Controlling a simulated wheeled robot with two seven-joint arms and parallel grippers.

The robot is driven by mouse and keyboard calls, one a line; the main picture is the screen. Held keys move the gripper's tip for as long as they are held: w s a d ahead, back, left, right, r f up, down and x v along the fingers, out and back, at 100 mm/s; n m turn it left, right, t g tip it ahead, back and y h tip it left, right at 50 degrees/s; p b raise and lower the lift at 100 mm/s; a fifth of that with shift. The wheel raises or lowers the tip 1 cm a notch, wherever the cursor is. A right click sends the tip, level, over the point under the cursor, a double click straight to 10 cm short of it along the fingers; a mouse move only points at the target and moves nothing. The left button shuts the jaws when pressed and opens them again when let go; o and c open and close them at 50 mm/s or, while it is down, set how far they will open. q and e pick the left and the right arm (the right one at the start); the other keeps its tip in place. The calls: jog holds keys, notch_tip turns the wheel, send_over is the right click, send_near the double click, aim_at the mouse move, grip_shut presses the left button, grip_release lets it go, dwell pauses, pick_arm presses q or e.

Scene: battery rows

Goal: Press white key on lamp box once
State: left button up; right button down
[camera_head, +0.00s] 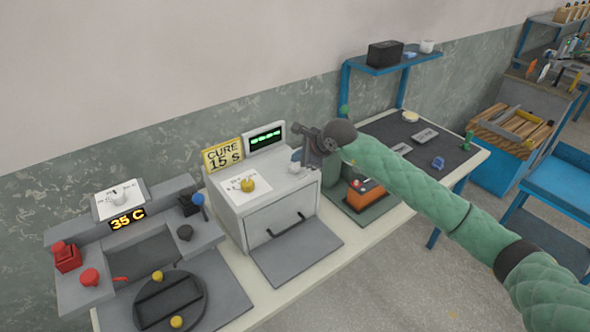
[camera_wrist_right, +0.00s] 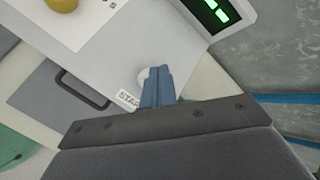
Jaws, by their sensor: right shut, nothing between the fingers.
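The lamp box (camera_head: 262,222) is a pale grey cabinet with a green lit display (camera_head: 265,138) and a yellow knob (camera_head: 248,185) on its top. The white key (camera_head: 294,169) is a small round button at the top's right front corner. In the right wrist view the white key (camera_wrist_right: 143,78) shows beside a label, partly hidden by the fingertips. My right gripper (camera_head: 297,156) is shut and empty, its blue fingers close over the key; I cannot tell whether they touch it. The right wrist view shows the shut fingers (camera_wrist_right: 158,84). My left gripper is not in view.
A yellow "CURE 15 S" sign (camera_head: 222,154) stands behind the box. A grey station (camera_head: 150,245) with a "35 C" display is at left. An orange-black device (camera_head: 365,192) sits right of the box, under my right arm. A dark mat (camera_head: 440,150) with small items lies farther right.

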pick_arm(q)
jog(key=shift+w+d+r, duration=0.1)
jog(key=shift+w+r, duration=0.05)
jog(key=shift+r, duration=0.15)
pick_arm(e)
jog(key=shift+f, duration=0.15)
pick_arm(q)
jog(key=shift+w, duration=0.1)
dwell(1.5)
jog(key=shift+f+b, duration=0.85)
jog(key=shift+b, duration=0.05)
pick_arm(e)
jog(key=shift+f, duration=0.4)
